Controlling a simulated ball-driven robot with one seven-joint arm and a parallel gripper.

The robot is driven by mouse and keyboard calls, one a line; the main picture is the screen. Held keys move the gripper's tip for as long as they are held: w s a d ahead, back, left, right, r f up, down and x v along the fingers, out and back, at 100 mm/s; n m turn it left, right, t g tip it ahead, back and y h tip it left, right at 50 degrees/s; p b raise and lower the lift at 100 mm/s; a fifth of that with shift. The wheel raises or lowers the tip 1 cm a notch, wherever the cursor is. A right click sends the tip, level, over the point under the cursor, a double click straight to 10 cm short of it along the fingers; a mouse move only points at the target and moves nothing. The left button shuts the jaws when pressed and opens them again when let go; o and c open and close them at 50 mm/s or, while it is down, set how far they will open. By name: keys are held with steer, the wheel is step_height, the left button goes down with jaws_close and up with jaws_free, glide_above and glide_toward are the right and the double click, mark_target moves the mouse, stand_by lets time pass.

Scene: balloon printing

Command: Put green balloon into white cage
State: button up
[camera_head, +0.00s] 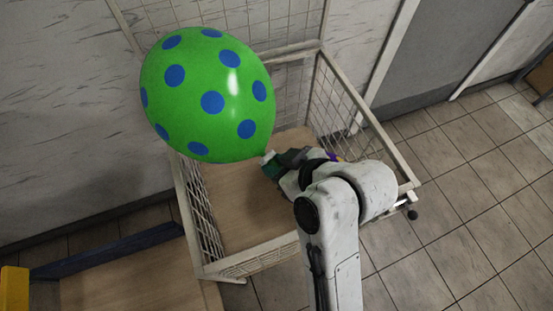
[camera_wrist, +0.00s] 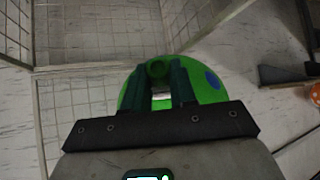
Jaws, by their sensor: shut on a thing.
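A green balloon with blue dots (camera_head: 207,95) is held up in the head view, above the back left part of the white cage (camera_head: 206,268). My gripper (camera_head: 268,163) is shut on the balloon's lower neck end, over the cage's wooden floor. In the wrist view the balloon (camera_wrist: 208,92) lies just beyond the two dark fingers (camera_wrist: 162,88). The cage has mesh walls and an open top, and its wooden floor (camera_head: 250,195) shows bare where visible. The balloon hides part of the cage's back left side.
A wooden surface with a dark blue edge (camera_head: 110,250) and a yellow post (camera_head: 13,290) are at lower left. A marbled wall (camera_head: 70,110) stands behind the cage. Tiled floor (camera_head: 455,195) is open on the right. An orange object (camera_wrist: 314,94) shows at right in the wrist view.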

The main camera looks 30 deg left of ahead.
step_height(320, 180, down, 11)
steer(key=b, duration=0.8)
steer(key=shift+f, duration=0.2)
steer(key=o, duration=0.9)
steer(key=shift+d+r, duration=0.1)
steer(key=s+d+r+p, duration=0.6)
steer(key=d+p, duration=0.1)
steer(key=p, duration=0.1)
steer(key=shift+s+d, duration=0.25)
steer(key=shift+f, duration=0.1)
stand_by(1.0)
